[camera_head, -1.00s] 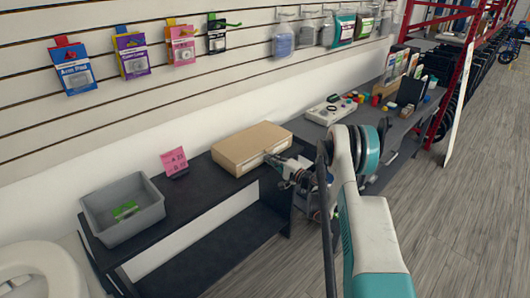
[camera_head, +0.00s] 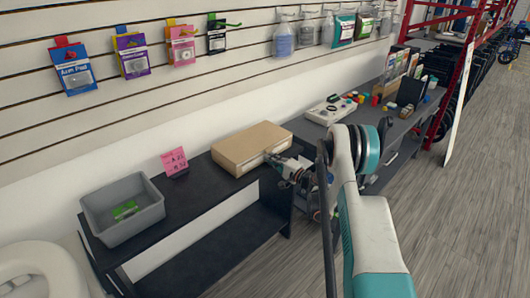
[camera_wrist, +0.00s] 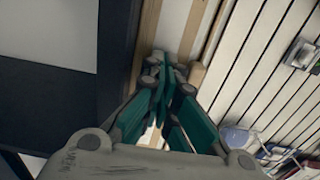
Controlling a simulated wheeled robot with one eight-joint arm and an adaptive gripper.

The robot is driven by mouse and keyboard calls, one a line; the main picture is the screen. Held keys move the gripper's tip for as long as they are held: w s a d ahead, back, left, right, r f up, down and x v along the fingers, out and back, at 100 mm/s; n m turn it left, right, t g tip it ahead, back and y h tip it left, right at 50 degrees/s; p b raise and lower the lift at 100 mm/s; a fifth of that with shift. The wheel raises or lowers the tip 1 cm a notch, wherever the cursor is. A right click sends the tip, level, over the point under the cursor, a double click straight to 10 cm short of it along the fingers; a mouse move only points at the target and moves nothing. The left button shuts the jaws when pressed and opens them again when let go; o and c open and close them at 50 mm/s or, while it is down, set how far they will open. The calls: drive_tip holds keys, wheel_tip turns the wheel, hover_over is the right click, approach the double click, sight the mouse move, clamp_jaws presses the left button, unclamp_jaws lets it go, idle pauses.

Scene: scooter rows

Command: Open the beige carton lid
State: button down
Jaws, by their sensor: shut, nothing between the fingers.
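The beige carton (camera_head: 250,146) sits on the dark shelf unit's top, and its lid looks flat and closed in the head view. My gripper (camera_head: 270,157) is at the carton's front right side, with its tips close against that side. Whether they touch it I cannot tell. In the wrist view my gripper (camera_wrist: 166,76) has its teal fingers together, with nothing seen between them. Beige strips of the carton (camera_wrist: 147,40) show beyond the fingertips. The lid's front edge is partly hidden behind my gripper.
A grey bin (camera_head: 122,210) with a green item and a pink sign (camera_head: 174,160) stand left of the carton on the dark shelf top (camera_head: 200,196). A slatted wall (camera_head: 120,100) runs behind. A second table with small goods (camera_head: 390,112) is to the right.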

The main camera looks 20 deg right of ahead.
sight(271, 144)
drive_tip(key=shift+r+p, duration=0.4)
drive_tip(key=shift+r, duration=0.8)
drive_tip(key=shift+w+a+r+p, duration=0.15)
drive_tip(key=shift+r+p, duration=0.7)
drive_tip(key=shift+r, duration=1.7)
drive_tip(key=shift+w+a+r+p, duration=0.15)
drive_tip(key=shift+r+p, duration=0.15)
drive_tip(key=shift+r, duration=0.5)
drive_tip(key=shift+w+d+r+p, duration=0.1)
drive_tip(key=shift+w+r+p, duration=0.15)
drive_tip(key=shift+r, duration=0.5)
drive_tip(key=shift+w+a+r+p, duration=0.1)
drive_tip(key=shift+r+p, duration=0.25)
drive_tip(key=shift+r, duration=0.45)
drive_tip(key=w+r, duration=0.1)
drive_tip(key=w+a+r+p, duration=0.1)
drive_tip(key=w+r, duration=0.1)
drive_tip(key=shift+w+r, duration=0.15)
drive_tip(key=shift+r, duration=0.1)
drive_tip(key=shift+w+a, duration=0.1)
